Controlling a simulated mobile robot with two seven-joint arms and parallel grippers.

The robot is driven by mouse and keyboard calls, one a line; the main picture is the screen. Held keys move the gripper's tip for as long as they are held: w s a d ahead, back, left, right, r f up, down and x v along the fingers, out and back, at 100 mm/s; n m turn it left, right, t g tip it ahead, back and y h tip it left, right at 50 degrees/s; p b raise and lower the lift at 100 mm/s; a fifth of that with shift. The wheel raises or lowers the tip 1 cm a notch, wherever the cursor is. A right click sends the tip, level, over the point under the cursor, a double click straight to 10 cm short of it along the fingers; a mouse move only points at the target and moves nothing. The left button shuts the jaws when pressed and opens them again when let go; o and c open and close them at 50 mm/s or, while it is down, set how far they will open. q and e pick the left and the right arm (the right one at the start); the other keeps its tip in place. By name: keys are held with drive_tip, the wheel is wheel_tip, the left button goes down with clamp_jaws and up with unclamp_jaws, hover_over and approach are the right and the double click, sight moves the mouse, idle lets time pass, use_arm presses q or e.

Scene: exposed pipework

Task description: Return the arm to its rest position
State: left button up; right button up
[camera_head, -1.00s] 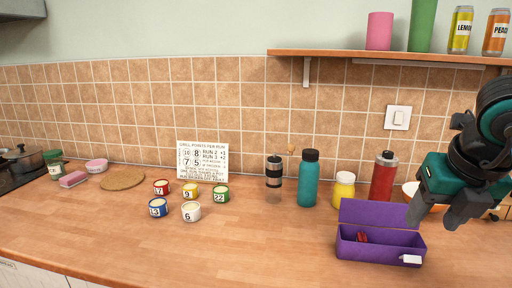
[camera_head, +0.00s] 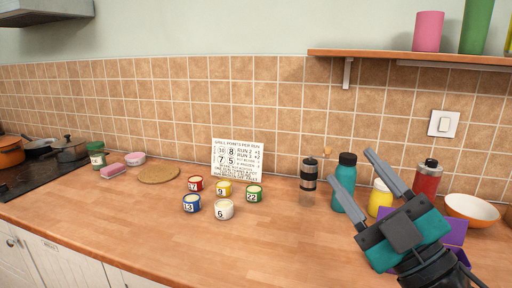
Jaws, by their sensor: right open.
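My right gripper (camera_head: 350,176) is in the lower right, its two grey fingers spread apart and pointing up and to the left, with nothing between them that I can see it holding. It covers most of the purple box (camera_head: 457,232), of which only parts show behind it. The fingers overlap the teal bottle (camera_head: 345,172) and the yellow jar (camera_head: 380,198) in the picture; I cannot tell any contact. My left gripper is not in view.
Several numbered tins, one white (camera_head: 224,210), stand mid-counter before a white sign (camera_head: 237,160). A grinder (camera_head: 308,181), red bottle (camera_head: 427,178) and orange bowl (camera_head: 471,210) stand at right. The front counter (camera_head: 200,255) is clear. A shelf (camera_head: 400,55) hangs above.

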drive_tip(key=s+d+f+m+g+h, duration=0.1)
drive_tip(key=d+f+m+g+h, duration=0.25)
drive_tip(key=f+m+h, duration=0.5)
drive_tip(key=d+f+m+g+h, duration=0.3)
drive_tip(key=d+f+m+h, duration=0.15)
drive_tip(key=f, duration=0.75)
drive_tip(key=s+a+f+g, duration=0.1)
drive_tip(key=s+f+g, duration=1)
drive_tip(key=s+f, duration=0.55)
drive_tip(key=w+a+f+t+y+b, duration=0.2)
drive_tip(key=w+f+t, duration=0.4)
drive_tip(key=f, duration=0.6)
drive_tip(key=shift+w+a+f+t+b, duration=0.3)
drive_tip(key=shift+a+t+b, duration=0.35)
drive_tip(key=shift+b, duration=0.6)
